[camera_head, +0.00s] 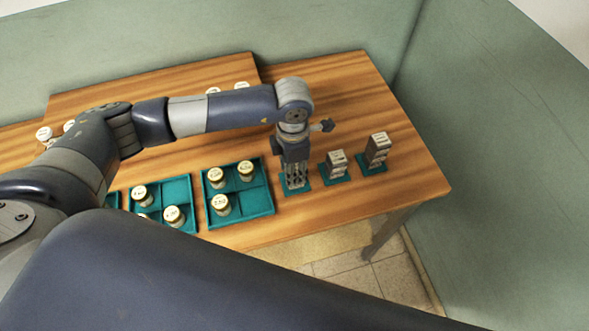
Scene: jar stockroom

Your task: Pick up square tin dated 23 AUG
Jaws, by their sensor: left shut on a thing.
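My left gripper (296,179) points straight down over the leftmost of three small teal mats (306,187) in the right part of the table. It is shut on a square tin there, which the fingers almost wholly hide. I cannot tell whether the tin touches the mat. Two other grey square tins stand upright to the right: a shorter one (337,164) and a taller one (376,151), each on its own teal mat. Their pale top labels are too small to read, so I cannot tell which date each bears. My right gripper is not in view.
A teal divided tray (262,207) with several round, pale-lidded jars stands left of the gripper. Another such tray (178,192) is further left, partly behind my arm. More jars (44,134) stand at the back. The wooden table (420,178) is clear at its right end, near the green wall.

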